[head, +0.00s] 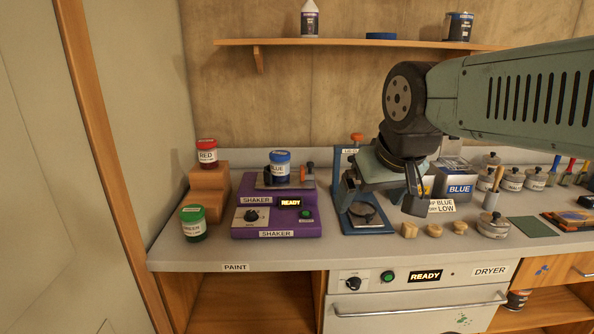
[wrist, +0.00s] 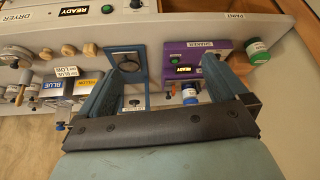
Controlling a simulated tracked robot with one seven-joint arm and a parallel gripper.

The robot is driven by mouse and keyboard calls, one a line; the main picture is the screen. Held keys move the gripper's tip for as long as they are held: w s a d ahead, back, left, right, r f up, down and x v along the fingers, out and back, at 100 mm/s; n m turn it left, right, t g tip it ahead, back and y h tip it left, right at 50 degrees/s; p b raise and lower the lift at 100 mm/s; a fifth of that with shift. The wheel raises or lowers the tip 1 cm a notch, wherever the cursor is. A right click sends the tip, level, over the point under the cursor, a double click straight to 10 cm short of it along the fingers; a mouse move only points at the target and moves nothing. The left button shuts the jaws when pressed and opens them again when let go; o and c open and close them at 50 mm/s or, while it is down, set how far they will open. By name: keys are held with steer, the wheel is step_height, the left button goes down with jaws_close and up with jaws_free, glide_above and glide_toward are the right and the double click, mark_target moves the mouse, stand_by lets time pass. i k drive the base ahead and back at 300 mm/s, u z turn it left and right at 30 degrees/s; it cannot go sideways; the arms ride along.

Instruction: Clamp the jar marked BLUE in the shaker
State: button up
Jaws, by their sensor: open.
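The jar marked BLUE (head: 280,170) has a blue lid and stands upright on top of the purple shaker (head: 248,224). A dark bracket lies to its left and an orange-tipped clamp part (head: 309,173) to its right; I cannot tell whether the clamp touches the jar. The shaker's display reads READY. In the wrist view the blue jar (wrist: 190,95) shows beside the shaker (wrist: 189,52), near one finger. My gripper (head: 381,203) is open and empty, right of the shaker, over the blue press stand (head: 367,227). Its two fingers spread wide in the wrist view (wrist: 163,62).
A RED jar (head: 207,154) stands on wooden steps and a GREEN jar (head: 193,223) on the counter, both left of the shaker. Wooden knobs (head: 432,229), tins and lidded pots crowd the right. A shelf (head: 350,43) runs above. The counter front before the shaker is clear.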

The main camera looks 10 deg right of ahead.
mark_target(309, 174)
steer(key=z, duration=0.8)
steer(key=i, duration=0.6)
steer(key=u, duration=0.8)
